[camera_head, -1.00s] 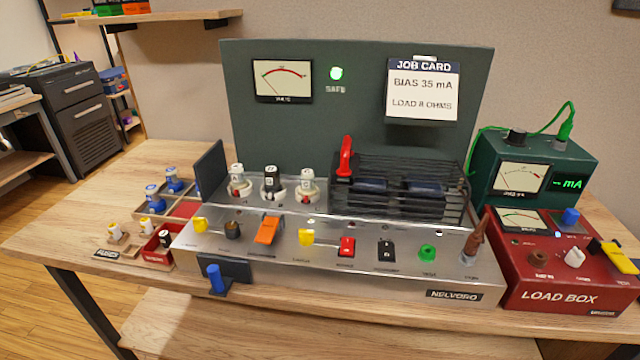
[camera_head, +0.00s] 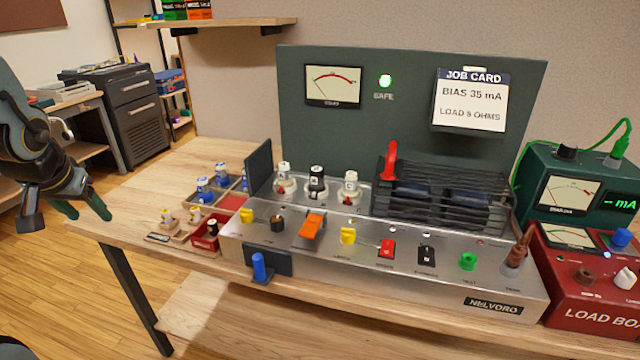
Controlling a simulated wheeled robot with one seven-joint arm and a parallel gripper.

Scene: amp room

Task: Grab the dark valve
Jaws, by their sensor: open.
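The dark valve (camera_head: 317,182) has a black body with a pale label. It stands upright on the metal amp chassis (camera_head: 385,275), between two white valves (camera_head: 284,177) (camera_head: 350,186). My gripper (camera_head: 82,208) is at the far left of the head view, with green-tipped fingers pointing down. It is open and empty, in front of the table's left end and well apart from the dark valve. No part of my arm covers the valve.
A dark upright plate (camera_head: 258,172) stands left of the valves. A black grille with a red handle (camera_head: 390,162) is on their right. Small trays (camera_head: 205,228) with blue-topped and other small parts lie left of the chassis. Bare tabletop (camera_head: 165,170) is behind them.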

